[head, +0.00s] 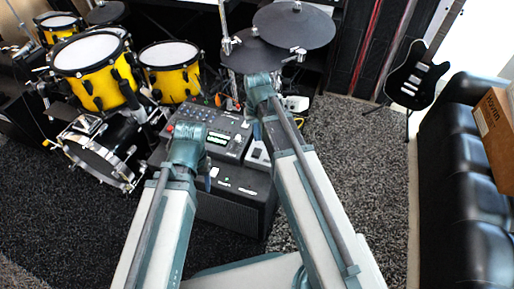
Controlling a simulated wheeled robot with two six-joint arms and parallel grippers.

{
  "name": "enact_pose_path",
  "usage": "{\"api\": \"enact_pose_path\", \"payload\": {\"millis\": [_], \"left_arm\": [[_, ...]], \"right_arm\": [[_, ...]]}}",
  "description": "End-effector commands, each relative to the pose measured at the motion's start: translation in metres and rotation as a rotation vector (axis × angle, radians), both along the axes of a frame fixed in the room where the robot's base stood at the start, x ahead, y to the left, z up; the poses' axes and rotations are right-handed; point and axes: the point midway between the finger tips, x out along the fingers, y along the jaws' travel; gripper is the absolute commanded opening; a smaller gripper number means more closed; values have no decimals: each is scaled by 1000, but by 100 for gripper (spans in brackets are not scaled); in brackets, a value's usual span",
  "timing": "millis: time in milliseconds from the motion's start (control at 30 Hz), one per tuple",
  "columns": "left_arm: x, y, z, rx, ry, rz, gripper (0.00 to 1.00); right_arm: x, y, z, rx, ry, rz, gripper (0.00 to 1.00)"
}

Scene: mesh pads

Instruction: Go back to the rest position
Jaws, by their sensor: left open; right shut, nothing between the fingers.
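My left arm (165,215) comes up from the bottom of the head view and ends in a teal joint in front of the grey mixer. No gripper fingers can be made out on either arm. The two arms are apart, and I see no object held.
A drum kit with yellow drums (88,68) stands at the left. A mixer (222,138) rests on a black amplifier (232,200) behind the arms. Dark round pads (293,27), a black guitar (414,77) and a black sofa (468,190) stand around. Grey carpet (355,150) is clear at right.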

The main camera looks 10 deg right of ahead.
Motion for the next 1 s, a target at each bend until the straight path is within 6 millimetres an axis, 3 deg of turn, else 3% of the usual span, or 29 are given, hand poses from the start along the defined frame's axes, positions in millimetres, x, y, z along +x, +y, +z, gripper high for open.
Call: {"api": "enact_pose_path", "payload": {"millis": [133, 467, 567, 1000], "left_arm": [[0, 0, 14, -2, 1, 1, 60], [0, 0, 14, -2, 1, 1, 60], [0, -1, 27, -2, 1, 1, 60], [0, -1, 174, -2, 1, 1, 60]], "right_arm": [[0, 0, 14, 0, 0, 0, 0], [0, 0, 14, 0, 0, 1, 0], [-6, 5, 28, -3, 2, 14, 0], [-81, 69, 174, -54, 28, 225, 0]]}}
